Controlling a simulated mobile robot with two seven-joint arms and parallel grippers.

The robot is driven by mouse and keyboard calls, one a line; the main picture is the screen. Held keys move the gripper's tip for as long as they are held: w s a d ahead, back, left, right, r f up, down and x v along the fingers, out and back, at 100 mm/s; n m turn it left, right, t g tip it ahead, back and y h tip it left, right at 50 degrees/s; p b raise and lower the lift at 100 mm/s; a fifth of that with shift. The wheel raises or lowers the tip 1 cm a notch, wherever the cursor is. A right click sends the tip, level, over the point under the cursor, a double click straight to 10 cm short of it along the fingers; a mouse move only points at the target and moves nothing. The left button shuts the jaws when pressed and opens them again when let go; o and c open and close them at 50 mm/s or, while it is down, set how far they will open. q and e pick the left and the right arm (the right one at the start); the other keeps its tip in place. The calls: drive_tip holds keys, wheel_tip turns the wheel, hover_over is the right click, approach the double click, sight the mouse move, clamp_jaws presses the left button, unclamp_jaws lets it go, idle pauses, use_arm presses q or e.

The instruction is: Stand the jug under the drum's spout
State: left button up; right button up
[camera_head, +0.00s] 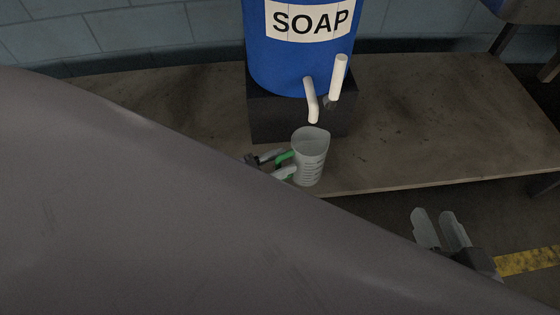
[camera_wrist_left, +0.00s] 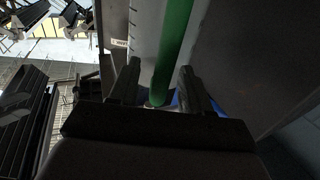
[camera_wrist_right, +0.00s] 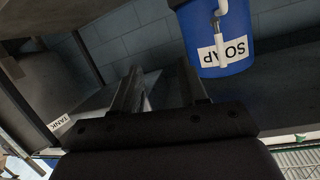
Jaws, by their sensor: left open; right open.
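The clear jug (camera_head: 311,160) with a green handle (camera_head: 284,157) stands upright on the bench, in front of the drum's dark stand. The blue drum (camera_head: 300,62), labelled SOAP, has a white spout (camera_head: 310,98) whose tip is just above the jug's mouth in the head view. My left gripper (camera_head: 277,164) is at the handle, partly hidden by my arm. In the left wrist view the green handle (camera_wrist_left: 175,45) runs between its open fingers (camera_wrist_left: 158,72). My right gripper (camera_head: 433,212) is open and empty, off the bench's front edge.
The bench (camera_head: 430,120) is bare to the right of the drum. A white lever (camera_head: 338,77) stands beside the spout. A dark stand (camera_head: 275,118) carries the drum. A grey surface of my arm covers the lower left of the head view.

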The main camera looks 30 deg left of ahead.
use_arm(q)
drive_tip(key=p+v, duration=0.2)
drive_tip(key=v, duration=1)
use_arm(e)
drive_tip(key=shift+w+a+f+m+g+y, duration=0.1)
drive_tip(key=shift+a+m+g+y, duration=0.1)
drive_tip(key=shift+a+g, duration=0.25)
drive_tip(key=shift+w+a+f+m+g+y, duration=0.1)
drive_tip(key=shift+a+m+g, duration=0.1)
drive_tip(key=shift+a+g, duration=0.2)
drive_tip(key=shift+r, duration=0.1)
